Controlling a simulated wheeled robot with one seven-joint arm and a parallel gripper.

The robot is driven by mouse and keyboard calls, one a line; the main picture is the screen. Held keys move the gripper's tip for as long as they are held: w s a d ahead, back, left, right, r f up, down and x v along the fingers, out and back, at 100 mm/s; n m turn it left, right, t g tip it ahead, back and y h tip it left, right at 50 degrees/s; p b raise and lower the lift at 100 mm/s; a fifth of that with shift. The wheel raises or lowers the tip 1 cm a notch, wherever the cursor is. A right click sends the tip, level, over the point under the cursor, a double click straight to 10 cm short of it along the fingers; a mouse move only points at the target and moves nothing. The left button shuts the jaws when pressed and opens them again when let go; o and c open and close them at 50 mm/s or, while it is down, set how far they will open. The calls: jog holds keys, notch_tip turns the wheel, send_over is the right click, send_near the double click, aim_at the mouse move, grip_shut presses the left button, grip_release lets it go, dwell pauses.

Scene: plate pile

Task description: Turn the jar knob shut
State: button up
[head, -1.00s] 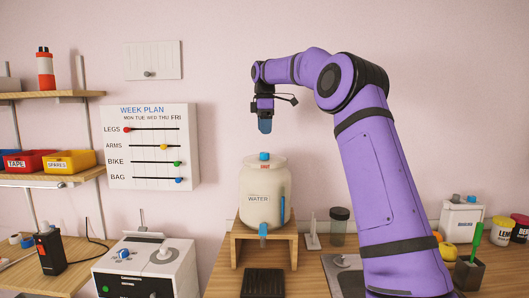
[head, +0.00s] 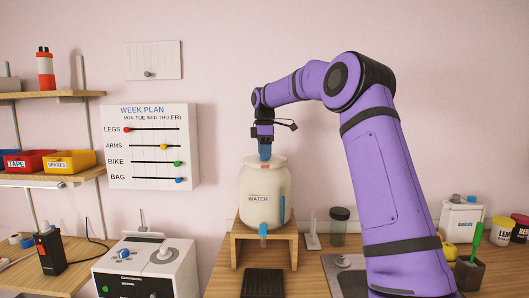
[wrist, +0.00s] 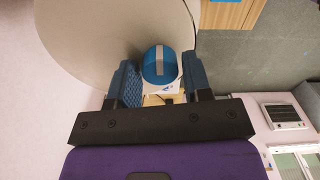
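The cream jar (head: 263,200) marked WATER stands upright on a wooden stand (head: 236,244). My gripper (head: 264,152) points straight down at the jar's top, and its blue fingers hide the knob in the head view. In the wrist view, the round blue knob (wrist: 160,65) with a pale grey stripe lies between the two fingertips of my gripper (wrist: 160,84). The fingers are apart, with a narrow gap showing on each side of the knob. The jar's pale surface (wrist: 100,35) fills the upper left there. A blue tap (head: 263,229) sits low on the jar's front.
A dark container (head: 339,228) and a small upright stand (head: 312,231) are right of the jar. A black ribbed tray (head: 264,283) lies in front. A white machine (head: 148,266) stands at left. The wall above the jar is clear.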

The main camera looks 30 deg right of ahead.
jog(key=c, duration=0.6)
jog(key=shift+o, duration=0.2)
jog(key=shift+m, duration=0.3)
jog(key=m, duration=1.1)
jog(key=shift+m, duration=0.3)
jog(key=m, duration=0.5)
jog(key=shift+m, duration=0.3)
jog(key=o, duration=0.9)
